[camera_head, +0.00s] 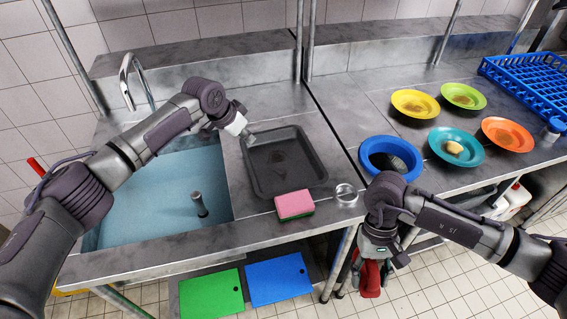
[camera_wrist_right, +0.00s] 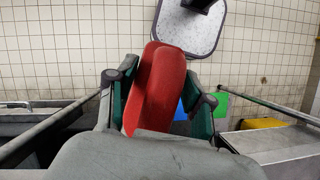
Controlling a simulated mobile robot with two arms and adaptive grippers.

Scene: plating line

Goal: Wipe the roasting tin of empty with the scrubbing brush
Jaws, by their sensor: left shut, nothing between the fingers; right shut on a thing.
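The dark roasting tin (camera_head: 262,185) lies on the steel counter right of the sink, with a brownish smear of residue (camera_head: 283,160) on its floor. My left gripper (camera_head: 249,139) is shut and empty at the tin's upper left corner; I cannot tell whether it touches the tin. My right gripper (camera_head: 372,262) is in front of the counter edge, below the counter top. It is shut on a red object, which I take to be the scrubbing brush (camera_head: 370,280). Its smooth red body fills the right wrist view (camera_wrist_right: 158,88) between the fingers; no bristles are visible.
A pink and green sponge (camera_head: 294,204) and a small clear round dish (camera_head: 346,193) sit near the front edge. A blue bowl (camera_head: 372,150) holds something dark. Several coloured plates with food residue (camera_head: 453,162) and a blue rack (camera_head: 530,85) stand right. The sink (camera_head: 160,200) is left.

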